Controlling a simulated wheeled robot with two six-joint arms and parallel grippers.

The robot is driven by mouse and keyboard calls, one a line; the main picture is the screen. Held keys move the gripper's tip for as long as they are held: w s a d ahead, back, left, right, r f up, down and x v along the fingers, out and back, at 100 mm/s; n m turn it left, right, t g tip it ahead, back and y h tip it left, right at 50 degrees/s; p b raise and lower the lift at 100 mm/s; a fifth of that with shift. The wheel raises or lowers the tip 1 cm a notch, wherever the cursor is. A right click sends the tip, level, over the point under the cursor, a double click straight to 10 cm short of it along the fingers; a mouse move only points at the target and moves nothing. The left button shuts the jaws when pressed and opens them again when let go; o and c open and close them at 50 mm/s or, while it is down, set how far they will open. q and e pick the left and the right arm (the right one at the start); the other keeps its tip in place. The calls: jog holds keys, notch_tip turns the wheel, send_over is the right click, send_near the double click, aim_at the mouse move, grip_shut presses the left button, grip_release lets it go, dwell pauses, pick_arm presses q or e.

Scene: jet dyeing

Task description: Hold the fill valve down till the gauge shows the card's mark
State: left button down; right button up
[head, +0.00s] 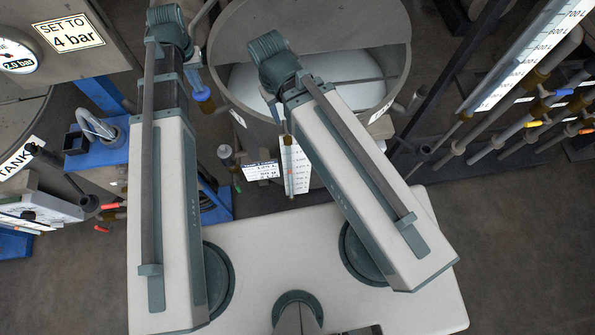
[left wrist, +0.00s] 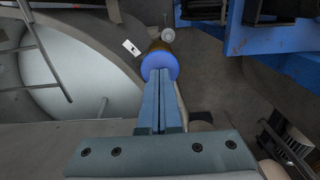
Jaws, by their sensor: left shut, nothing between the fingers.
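My left gripper (left wrist: 160,86) is shut and empty. In the left wrist view its fingertips are over a round blue cap (left wrist: 160,62), which looks like the fill valve; I cannot tell whether they press it. The blue cap also shows in the head view (head: 202,95), beside the round vessel. A white card (head: 262,171) with small print hangs below the vessel, too small to read surely. Next to it is an upright gauge (head: 295,168) with a scale and red marks; its level is unclear. My right gripper is mostly hidden behind its own arm.
A larger litre scale (head: 530,55) stands at the upper right beside pipes with coloured handles (head: 540,107). A "SET TO 4 bar" sign (head: 70,33) and a round dial (head: 17,56) are at the upper left. The vessel (head: 320,65) stands between them.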

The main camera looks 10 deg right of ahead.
pick_arm(q)
jog(key=shift+r+p, duration=2.15)
jog(key=shift+r, duration=0.55)
jog(key=shift+f, duration=0.1)
pick_arm(e)
notch_tip(320, 180, up, 5)
jog(key=shift+r, duration=0.1)
